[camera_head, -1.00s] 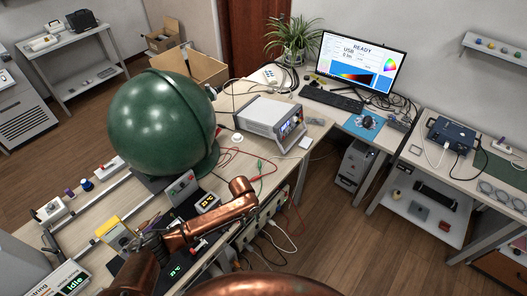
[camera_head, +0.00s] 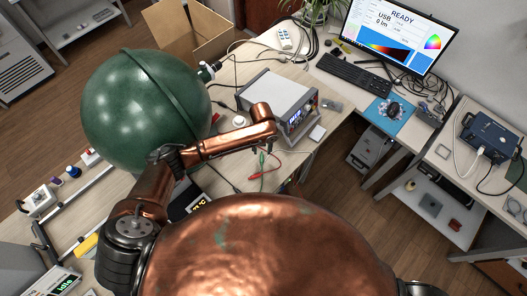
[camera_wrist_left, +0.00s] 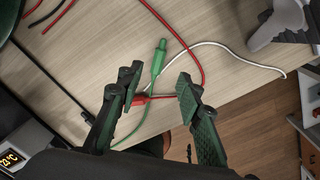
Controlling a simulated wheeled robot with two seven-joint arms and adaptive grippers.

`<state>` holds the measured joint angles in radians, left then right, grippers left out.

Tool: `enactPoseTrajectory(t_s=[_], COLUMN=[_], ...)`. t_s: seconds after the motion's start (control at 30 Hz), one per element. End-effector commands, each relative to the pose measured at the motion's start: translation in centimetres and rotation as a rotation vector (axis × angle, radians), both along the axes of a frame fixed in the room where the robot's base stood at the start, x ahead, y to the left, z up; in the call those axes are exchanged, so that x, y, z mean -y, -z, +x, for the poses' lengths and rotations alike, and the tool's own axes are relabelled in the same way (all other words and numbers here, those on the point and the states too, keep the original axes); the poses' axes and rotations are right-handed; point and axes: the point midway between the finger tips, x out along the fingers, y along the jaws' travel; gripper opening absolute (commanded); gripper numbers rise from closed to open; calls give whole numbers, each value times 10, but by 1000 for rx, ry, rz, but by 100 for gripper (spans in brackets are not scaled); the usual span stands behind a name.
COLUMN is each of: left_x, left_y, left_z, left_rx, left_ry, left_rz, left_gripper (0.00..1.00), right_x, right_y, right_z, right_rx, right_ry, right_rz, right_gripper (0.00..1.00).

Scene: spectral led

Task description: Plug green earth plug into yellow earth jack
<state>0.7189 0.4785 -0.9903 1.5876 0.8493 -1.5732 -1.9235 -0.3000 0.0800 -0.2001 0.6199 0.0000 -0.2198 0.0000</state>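The green earth plug (camera_wrist_left: 158,57) lies on the wooden table beside a red plug (camera_wrist_left: 140,99), with a green lead trailing toward the lower left in the left wrist view. In the head view the green plug (camera_head: 262,158) shows small, below the end of my copper left arm. My left gripper (camera_wrist_left: 157,82) is open, its fingers apart on either side of the plug's line, and nothing is held. The plug's tip extends beyond the fingertips in that view. I cannot make out the yellow earth jack in either view. My right gripper is not in view.
A white instrument (camera_head: 278,100) stands close to my left arm, and a large green sphere (camera_head: 145,110) stands to its left. Red cables (camera_wrist_left: 188,45) and a white cable (camera_wrist_left: 235,52) lie around the plug. The table edge is near, with floor beyond.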

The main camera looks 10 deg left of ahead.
Motion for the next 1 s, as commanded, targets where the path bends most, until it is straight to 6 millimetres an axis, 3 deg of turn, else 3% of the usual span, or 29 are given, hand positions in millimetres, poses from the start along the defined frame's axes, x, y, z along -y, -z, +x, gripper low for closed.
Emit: enactPoseTrajectory(t_s=[0.5,0.8,1.0], left_x=[-4,-2,-2], left_y=[64,70,70], left_z=[1,2,2], left_rx=[-2,0,0], left_ry=[-11,-7,-7], left_rz=[0,0,0], left_gripper=[33,33,20], right_x=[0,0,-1], right_y=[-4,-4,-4], right_z=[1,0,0], right_rx=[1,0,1], right_ry=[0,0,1], right_rz=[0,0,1], right_gripper=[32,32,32])
